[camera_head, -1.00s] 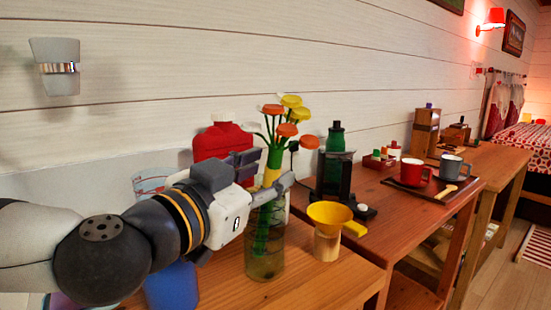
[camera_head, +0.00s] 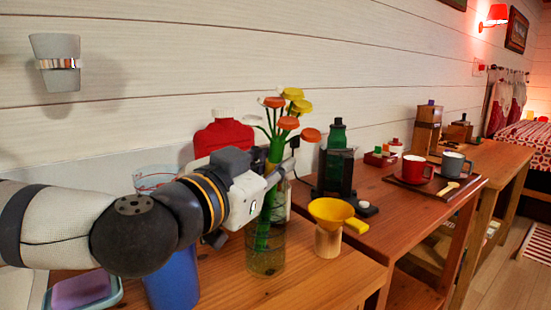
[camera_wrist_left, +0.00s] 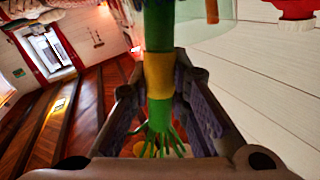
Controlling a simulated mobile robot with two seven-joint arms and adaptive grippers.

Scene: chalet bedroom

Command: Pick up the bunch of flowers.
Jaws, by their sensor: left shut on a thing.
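The bunch of flowers (camera_head: 286,122) has green stems and orange and yellow heads. It stands nearly upright, its lower stems inside a clear, greenish glass vase (camera_head: 265,262) on the wooden table. My left gripper (camera_head: 277,176) reaches in from the left and is shut around the stems above the vase rim. In the left wrist view, the thick green stem with its yellow band (camera_wrist_left: 158,75) lies between the two fingers (camera_wrist_left: 160,105). The stems fan out at the lower end of that view. My right gripper is not in view.
A yellow funnel (camera_head: 331,211) on a wooden stand is right of the vase. A blue cup (camera_head: 172,280) and a soap dish (camera_head: 85,290) lie below my arm. A red bottle (camera_head: 222,136) is behind. A dark green bottle (camera_head: 336,165) and a mug tray (camera_head: 440,195) are farther right.

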